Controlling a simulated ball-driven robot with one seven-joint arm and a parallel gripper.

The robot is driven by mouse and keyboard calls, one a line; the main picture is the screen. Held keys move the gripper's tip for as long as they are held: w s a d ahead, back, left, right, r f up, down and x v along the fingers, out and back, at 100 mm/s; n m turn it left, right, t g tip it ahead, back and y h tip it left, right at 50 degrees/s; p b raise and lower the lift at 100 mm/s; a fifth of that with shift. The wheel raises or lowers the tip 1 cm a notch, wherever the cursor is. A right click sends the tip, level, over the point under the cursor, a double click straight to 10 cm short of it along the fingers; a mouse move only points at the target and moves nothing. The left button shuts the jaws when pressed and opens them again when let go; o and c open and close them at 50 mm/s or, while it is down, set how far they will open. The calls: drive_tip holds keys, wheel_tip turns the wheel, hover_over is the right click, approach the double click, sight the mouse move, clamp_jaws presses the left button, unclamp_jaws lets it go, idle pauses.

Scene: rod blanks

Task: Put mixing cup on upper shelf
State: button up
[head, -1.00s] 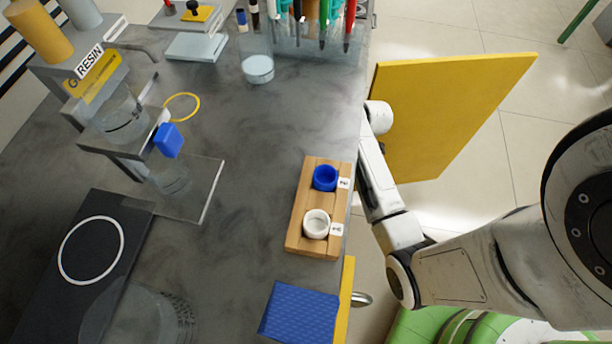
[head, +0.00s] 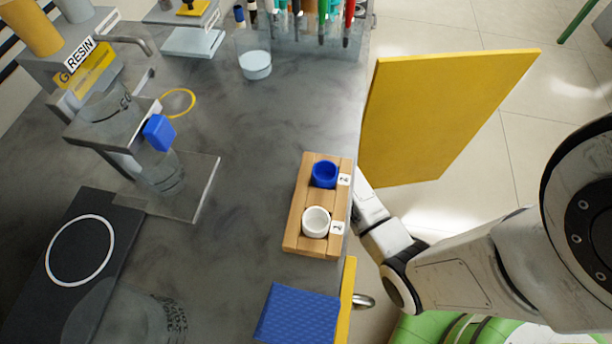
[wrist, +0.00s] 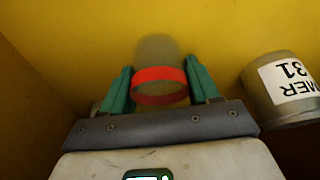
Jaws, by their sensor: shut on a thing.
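In the wrist view my gripper (wrist: 160,88) has green fingers shut on a dull, see-through-looking cup with a red band (wrist: 158,58), one finger on each side. It is inside a yellow-walled space. I cannot tell whether the cup's base touches a surface. In the head view my gripper and this cup are hidden below the bench edge, where my arm passes beside an open yellow door (head: 440,120). No shelf edge shows clearly in the wrist view.
A grey can with a white label (wrist: 288,88) stands close to the right of my gripper. On the bench (head: 255,130) are a wooden block (head: 297,225) with blue and white rings, a blue mat (head: 298,312), a resin dispenser (head: 85,65) and a clear beaker (head: 255,65).

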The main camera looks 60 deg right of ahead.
drive_tip(key=shift+f, duration=0.1)
drive_tip(key=o, duration=1)
drive_tip(key=shift+s+d+r, duration=0.1)
drive_tip(key=shift+r, duration=0.4)
drive_tip(key=p+v, duration=0.1)
drive_tip(key=v, duration=0.1)
drive_tip(key=shift+d+r, duration=0.1)
drive_tip(key=shift+r, duration=0.25)
drive_tip(key=s+d, duration=0.2)
drive_tip(key=s, duration=0.1)
drive_tip(key=s+d, duration=0.3)
drive_tip(key=s+d+p, duration=0.1)
drive_tip(key=s+d, duration=0.2)
drive_tip(key=shift+f, duration=0.3)
